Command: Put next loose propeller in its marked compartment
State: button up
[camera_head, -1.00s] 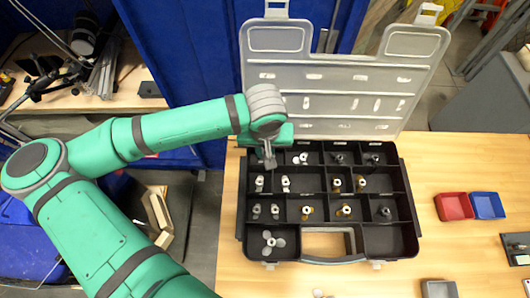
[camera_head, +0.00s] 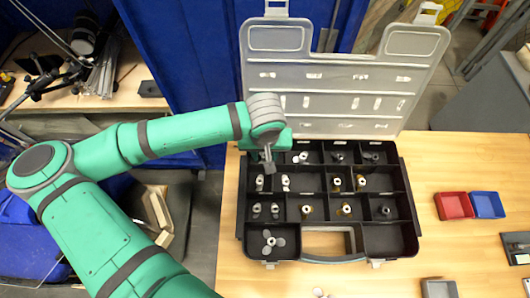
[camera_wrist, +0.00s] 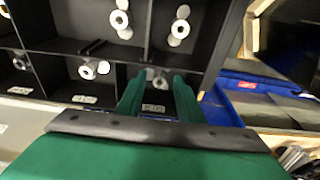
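The black organizer case (camera_head: 240,225) lies open on the table, with small metallic and brass propellers in many compartments. My gripper (camera_head: 269,168) is over the case's back-left compartment, pointing down. In the wrist view its two green fingers (camera_wrist: 158,82) are apart, and a grey propeller (camera_wrist: 158,74) shows between their tips in a labelled compartment. Whether the fingers touch it cannot be told. That propeller is hidden by my gripper in the head view. Another small light propeller (camera_head: 319,293) lies on the table at the bottom edge of the head view, partly cut off.
The case's translucent lid (camera_head: 330,85) stands raised behind it. A red tray (camera_head: 453,206) and a blue tray (camera_head: 487,205) sit to the right, with a grey tray (camera_head: 438,289) at the front right. The front-right compartment (camera_head: 388,241) is empty.

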notch_tip(320, 180, up, 12)
jog(key=s, duration=0.1)
jog(key=shift+s, duration=0.4)
dwell(0.6)
